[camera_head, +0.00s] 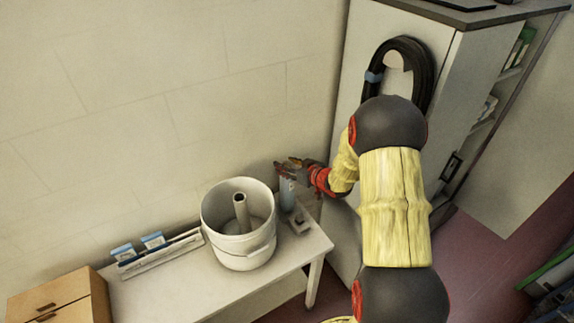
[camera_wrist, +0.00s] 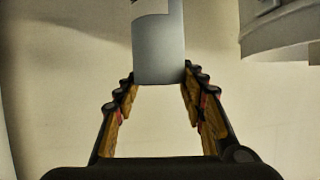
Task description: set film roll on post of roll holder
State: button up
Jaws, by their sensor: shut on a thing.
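My gripper (camera_head: 287,167) is shut on a smooth grey-blue cylinder (camera_head: 287,194), which I take to be the film roll. In the wrist view the cylinder (camera_wrist: 160,45) lies between the two fingertips and bears a white label at the picture's top edge. A white round tub (camera_head: 236,252) with an upright grey post (camera_head: 241,213) in its middle stands on the table, left of the cylinder. It seems to be the roll holder. The post's top looks dark and is clear. The cylinder is beside the tub, outside its rim; I cannot tell whether its lower end touches the table.
A small grey device (camera_head: 301,224) lies on the white table (camera_head: 170,295) right of the tub. A white rack (camera_head: 160,252) with blue-white packets is at left, near wooden drawers (camera_head: 62,300). A tall cabinet (camera_head: 400,25) with a black hose coil stands at right.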

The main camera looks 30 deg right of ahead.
jog(key=shift+f+b, duration=0.3)
jog(key=shift+f, duration=0.15)
dwell(0.5)
jog(key=o, duration=1.2)
jog(key=shift+c, duration=0.2)
jog(key=o, duration=0.5)
jog(key=shift+c, duration=0.2)
jog(key=shift+f, duration=0.1)
